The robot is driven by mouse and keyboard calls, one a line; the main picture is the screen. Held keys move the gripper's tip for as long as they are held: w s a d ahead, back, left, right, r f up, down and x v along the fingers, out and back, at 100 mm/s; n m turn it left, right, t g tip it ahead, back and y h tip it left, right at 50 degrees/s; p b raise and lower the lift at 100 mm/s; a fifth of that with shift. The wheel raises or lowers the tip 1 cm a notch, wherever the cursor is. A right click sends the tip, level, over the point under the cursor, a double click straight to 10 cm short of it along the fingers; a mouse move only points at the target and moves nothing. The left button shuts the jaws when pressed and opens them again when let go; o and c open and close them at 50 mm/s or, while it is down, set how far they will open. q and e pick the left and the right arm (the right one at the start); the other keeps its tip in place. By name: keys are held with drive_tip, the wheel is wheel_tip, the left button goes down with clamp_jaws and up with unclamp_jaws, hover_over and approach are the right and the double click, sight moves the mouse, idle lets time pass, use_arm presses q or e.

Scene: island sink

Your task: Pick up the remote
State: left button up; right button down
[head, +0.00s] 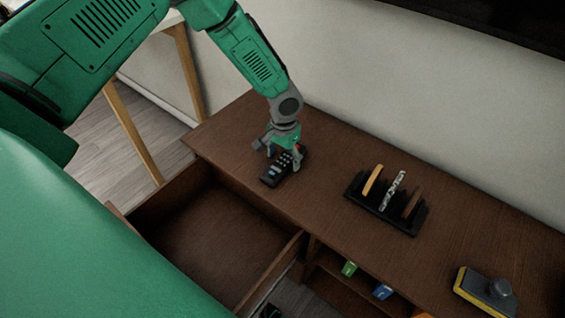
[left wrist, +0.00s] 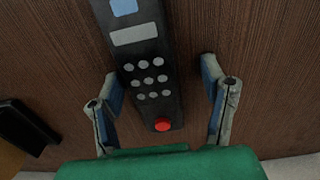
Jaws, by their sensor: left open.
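The remote (head: 271,179) is black with grey round buttons and lies on the brown wooden cabinet top, near its left end. In the left wrist view the remote (left wrist: 150,70) runs between my fingers, with a red button at its near end and a blue patch at its far end. My left gripper (head: 284,155) is over the remote, pointing down. In the left wrist view my left gripper (left wrist: 163,95) is open, with one finger on each side of the remote and a gap on both sides. My right gripper is not in view.
A black rack (head: 384,204) with upright pieces stands right of the remote. A yellow-and-grey block with a knob (head: 485,291) lies further right. An open, empty-looking drawer (head: 205,237) juts out below the cabinet top. Coloured items (head: 382,291) sit on a shelf below.

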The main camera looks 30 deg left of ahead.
use_arm(q)
drive_tip(key=shift+d+r, duration=0.15)
drive_tip(key=shift+d, duration=0.25)
drive_tip(key=c, duration=0.4)
drive_tip(key=shift+d+r, duration=0.15)
drive_tip(key=shift+d, duration=0.15)
drive_tip(key=c, duration=0.9)
drive_tip(key=shift+a, duration=0.1)
drive_tip(key=shift+c, duration=0.2)
